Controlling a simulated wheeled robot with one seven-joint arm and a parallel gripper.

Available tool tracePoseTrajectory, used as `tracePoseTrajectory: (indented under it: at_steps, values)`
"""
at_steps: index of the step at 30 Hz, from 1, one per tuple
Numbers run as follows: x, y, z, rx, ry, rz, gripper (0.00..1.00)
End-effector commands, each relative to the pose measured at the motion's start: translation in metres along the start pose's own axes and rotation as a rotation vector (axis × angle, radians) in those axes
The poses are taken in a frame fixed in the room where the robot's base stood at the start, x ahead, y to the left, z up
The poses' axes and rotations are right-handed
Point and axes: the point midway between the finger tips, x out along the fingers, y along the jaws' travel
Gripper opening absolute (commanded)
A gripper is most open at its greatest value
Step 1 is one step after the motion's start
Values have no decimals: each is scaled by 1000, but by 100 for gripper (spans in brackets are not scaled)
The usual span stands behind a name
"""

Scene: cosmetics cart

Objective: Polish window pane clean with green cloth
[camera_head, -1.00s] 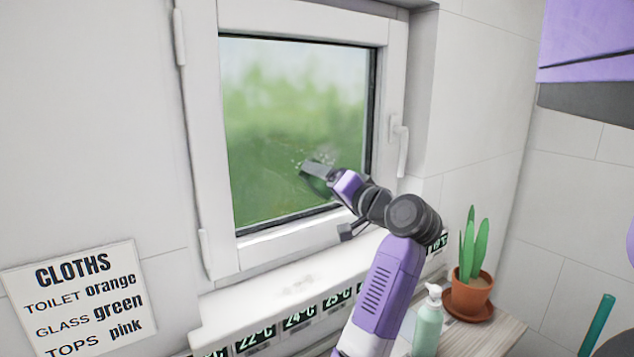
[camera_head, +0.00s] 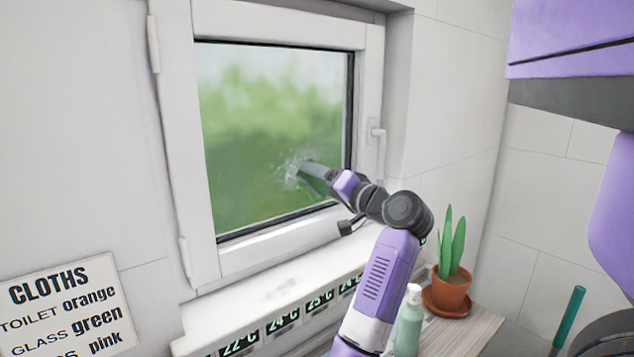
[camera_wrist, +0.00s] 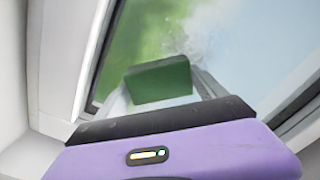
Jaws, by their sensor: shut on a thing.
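The window pane (camera_head: 265,120) sits in a white frame, with blurred green and pale sky behind it. A whitish smear (camera_head: 291,172) marks the lower right of the glass; it also shows in the wrist view (camera_wrist: 185,40). My gripper (camera_head: 312,171) is at the smear, close to the glass. In the wrist view my gripper (camera_wrist: 165,98) is shut on the green cloth (camera_wrist: 158,82), which looks like a folded dark green pad. Whether the cloth touches the glass cannot be told. In the head view the cloth is mostly hidden by the fingers.
A white handle (camera_head: 378,150) is on the frame's right side. A pump bottle (camera_head: 409,325) and a potted plant (camera_head: 452,285) stand at lower right. A cloths sign (camera_head: 65,310) hangs at left, reading glass green.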

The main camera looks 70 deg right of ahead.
Motion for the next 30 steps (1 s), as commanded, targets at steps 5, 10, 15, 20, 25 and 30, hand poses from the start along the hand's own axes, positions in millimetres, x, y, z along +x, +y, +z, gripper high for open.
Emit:
tracePoseTrajectory:
  at_steps: [5,10,15,20,25,30]
  values:
    - [-1,10,-13,2,2,2,49]
    - [-2,18,-21,2,1,1,49]
    - [-2,20,-24,1,0,0,49]
    - [-1,14,-29,1,0,0,49]
    - [1,5,-36,0,0,0,49]
    - [2,3,-35,0,0,-2,49]
